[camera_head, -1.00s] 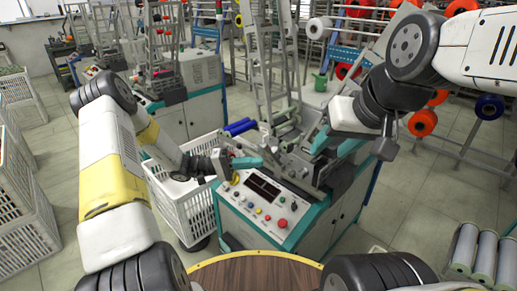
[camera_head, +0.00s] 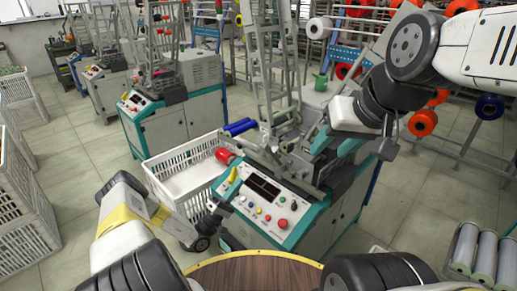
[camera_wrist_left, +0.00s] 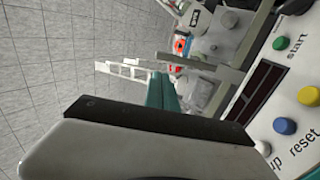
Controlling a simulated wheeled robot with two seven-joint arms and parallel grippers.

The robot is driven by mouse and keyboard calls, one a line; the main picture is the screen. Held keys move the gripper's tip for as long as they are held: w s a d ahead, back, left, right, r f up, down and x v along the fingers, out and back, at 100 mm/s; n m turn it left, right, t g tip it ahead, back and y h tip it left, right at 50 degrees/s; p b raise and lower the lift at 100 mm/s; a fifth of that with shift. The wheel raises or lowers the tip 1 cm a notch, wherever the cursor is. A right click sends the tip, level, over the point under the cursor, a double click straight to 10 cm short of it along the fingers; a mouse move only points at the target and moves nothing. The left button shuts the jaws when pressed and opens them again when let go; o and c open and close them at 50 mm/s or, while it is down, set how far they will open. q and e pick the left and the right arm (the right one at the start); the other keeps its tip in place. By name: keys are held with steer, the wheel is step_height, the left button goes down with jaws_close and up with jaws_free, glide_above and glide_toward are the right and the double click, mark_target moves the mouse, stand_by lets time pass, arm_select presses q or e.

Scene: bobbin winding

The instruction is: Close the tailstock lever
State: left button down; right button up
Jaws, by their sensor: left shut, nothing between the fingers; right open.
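The winding machine (camera_head: 262,205) stands in the middle with its control panel facing me. A yellow handle-like part (camera_head: 232,175) sits at the panel's left edge, and a red cylindrical part (camera_head: 225,156) lies just behind it. I cannot tell for sure which part is the tailstock lever. My left gripper (camera_head: 214,207) is low at the machine's left front, apart from both parts. Its teal fingers (camera_wrist_left: 161,90) are shut and empty in the left wrist view. My right gripper (camera_head: 320,138) is open over the machine's right side, its fingers partly hidden by its wrist.
A white basket (camera_head: 172,160) stands against the machine's left side, close to my left gripper. Buttons, including a red one (camera_head: 282,223), dot the panel. A round wooden top (camera_head: 255,274) is in front.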

arm_select(q)
steer(key=shift+r, duration=0.1)
steer(key=x, duration=1.4)
